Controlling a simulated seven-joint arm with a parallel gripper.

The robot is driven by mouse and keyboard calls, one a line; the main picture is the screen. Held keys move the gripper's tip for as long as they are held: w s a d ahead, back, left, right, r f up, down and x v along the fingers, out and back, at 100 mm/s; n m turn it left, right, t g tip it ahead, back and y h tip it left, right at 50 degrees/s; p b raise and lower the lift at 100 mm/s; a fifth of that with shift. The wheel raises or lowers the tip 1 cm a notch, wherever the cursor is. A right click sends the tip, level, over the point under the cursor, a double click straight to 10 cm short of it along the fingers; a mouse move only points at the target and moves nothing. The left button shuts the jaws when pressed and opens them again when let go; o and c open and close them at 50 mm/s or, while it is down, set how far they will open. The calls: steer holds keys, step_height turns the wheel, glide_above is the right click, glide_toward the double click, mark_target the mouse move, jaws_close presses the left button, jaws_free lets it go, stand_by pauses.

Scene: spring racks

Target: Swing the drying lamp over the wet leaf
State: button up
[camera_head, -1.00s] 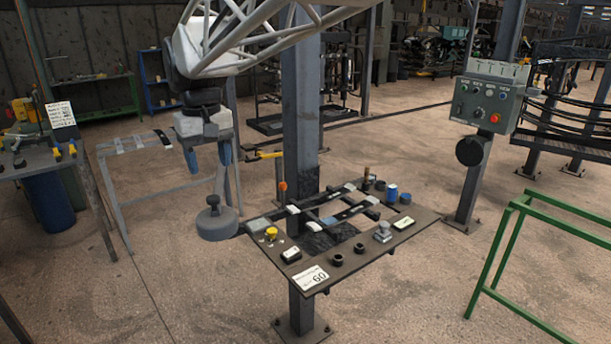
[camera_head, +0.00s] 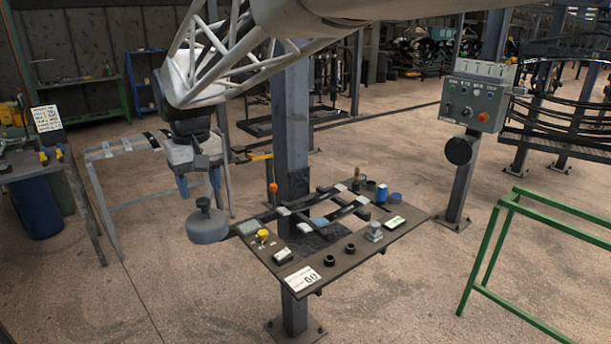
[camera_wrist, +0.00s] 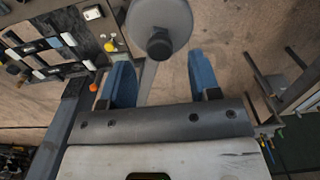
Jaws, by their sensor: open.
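The drying lamp appears to be the round grey head (camera_head: 207,230) with a dark knob (camera_head: 203,204) on top, beside the left edge of the bench plate (camera_head: 370,250). A thin bar seems to join it to the bench. In the wrist view the lamp disc (camera_wrist: 178,15) and its knob (camera_wrist: 160,45) lie ahead of and between my fingers. My gripper (camera_head: 199,186) is open, pointing down just above the knob; its blue fingers also show in the wrist view (camera_wrist: 158,62). Several dark leaves (camera_head: 322,222) cross on the bench; I cannot tell which is wet.
A yellow button (camera_head: 263,235), black cups and a blue can (camera_head: 382,192) stand on the bench plate. A grey post (camera_head: 291,130) rises behind it. A control box (camera_head: 473,102) is at right, a green frame (camera_head: 510,230) at front right. A grey stand (camera_head: 100,190) is left of the lamp.

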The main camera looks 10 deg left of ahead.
mark_target(203, 199)
steer(key=shift+f, duration=1.6)
jaws_close()
